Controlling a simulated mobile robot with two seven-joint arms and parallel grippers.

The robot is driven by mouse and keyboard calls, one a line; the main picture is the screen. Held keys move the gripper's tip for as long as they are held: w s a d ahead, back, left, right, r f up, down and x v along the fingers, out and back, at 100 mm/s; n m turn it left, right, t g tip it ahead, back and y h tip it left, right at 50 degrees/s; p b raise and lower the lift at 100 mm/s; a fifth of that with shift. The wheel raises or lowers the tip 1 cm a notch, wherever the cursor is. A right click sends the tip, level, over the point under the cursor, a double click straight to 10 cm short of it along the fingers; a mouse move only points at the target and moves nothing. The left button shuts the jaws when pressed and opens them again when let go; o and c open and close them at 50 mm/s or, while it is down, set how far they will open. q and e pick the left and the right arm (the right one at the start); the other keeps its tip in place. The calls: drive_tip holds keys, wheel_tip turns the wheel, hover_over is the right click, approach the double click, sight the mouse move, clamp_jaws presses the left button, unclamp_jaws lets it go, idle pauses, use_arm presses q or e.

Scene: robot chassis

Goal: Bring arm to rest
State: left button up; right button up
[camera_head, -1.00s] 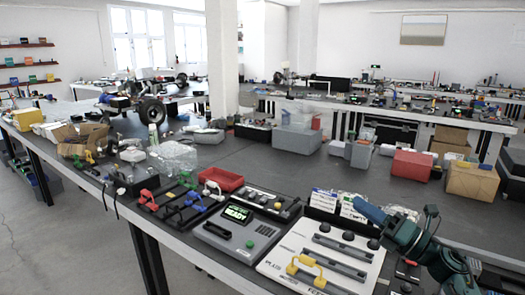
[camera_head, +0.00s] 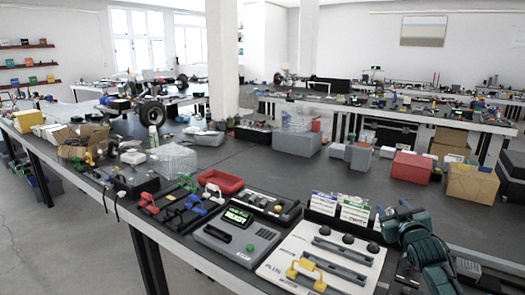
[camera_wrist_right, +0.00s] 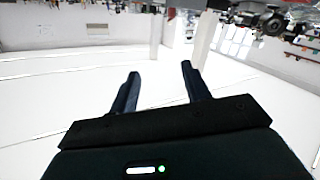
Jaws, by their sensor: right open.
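My right arm (camera_head: 428,250) is dark teal and comes in at the lower right of the head view, beside the white panel (camera_head: 320,262). It is folded back near the bench's right end, and its fingertips are hard to make out there. In the wrist view my right gripper (camera_wrist_right: 160,69) is open, its two dark fingers apart with nothing between them. Behind them is a bright, washed-out surface. My left gripper is not in the head view.
The white panel bears a yellow handle (camera_head: 306,274). A grey READY box (camera_head: 237,240), a red tray (camera_head: 220,182) and white cards (camera_head: 355,209) stand near it. A red box (camera_head: 411,167) is farther back.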

drive_tip(key=s+a+f+g+y, duration=0.1)
drive_tip(key=s+a+f, duration=0.2)
drive_tip(key=f, duration=0.3)
drive_tip(key=s+a+f+g+y, duration=0.1)
drive_tip(key=s+a+f, duration=0.3)
drive_tip(key=s+f, duration=0.1)
drive_tip(key=s+a+f+n+y, duration=0.1)
drive_tip(key=s+a+f, duration=0.2)
drive_tip(key=s+f, duration=0.3)
drive_tip(key=shift+s+a+f+g, duration=0.25)
drive_tip(key=shift+a+f+g, duration=0.05)
drive_tip(key=shift+g, duration=0.1)
drive_tip(key=s+a+f+g, duration=0.1)
drive_tip(key=s+a+f, duration=0.1)
drive_tip(key=s, duration=0.6)
drive_tip(key=s+a+f+g+y, duration=0.1)
drive_tip(key=s+a+f, duration=0.2)
drive_tip(key=s, duration=0.5)
drive_tip(key=s+a+f+g+y, duration=0.1)
drive_tip(key=s+a+f, duration=0.1)
drive_tip(key=s+a, duration=0.3)
drive_tip(key=s, duration=0.3)
drive_tip(key=shift+s+f+m+g, duration=0.2)
drive_tip(key=shift+s+m+g, duration=0.05)
drive_tip(key=shift+m+g, duration=0.05)
